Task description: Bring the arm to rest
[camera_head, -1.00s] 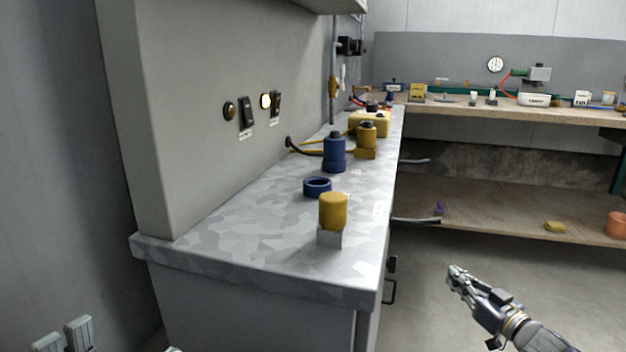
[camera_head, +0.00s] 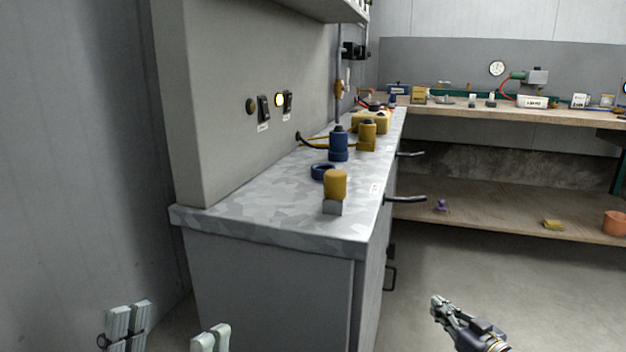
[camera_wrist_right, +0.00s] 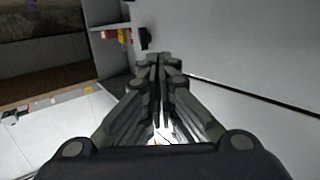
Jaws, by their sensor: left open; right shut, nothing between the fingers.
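My right gripper (camera_head: 437,305) is at the lower right of the head view, in front of the cabinet and over open floor. It is shut and empty. In the right wrist view its fingers (camera_wrist_right: 158,62) are together with nothing between them. My left gripper (camera_head: 166,335) shows at the bottom left of the head view, left of the cabinet's near end. Its two pale fingers stand well apart, with nothing seen between them. Neither gripper touches the counter.
A camouflage-patterned counter (camera_head: 270,210) carries a yellow-capped piece on a grey block (camera_head: 335,190), a blue ring (camera_head: 322,172), a blue bottle (camera_head: 339,145) and a yellow bottle (camera_head: 367,136). Cabinet handles (camera_head: 407,199) stick out on the right. A wooden workbench (camera_head: 480,109) stands behind.

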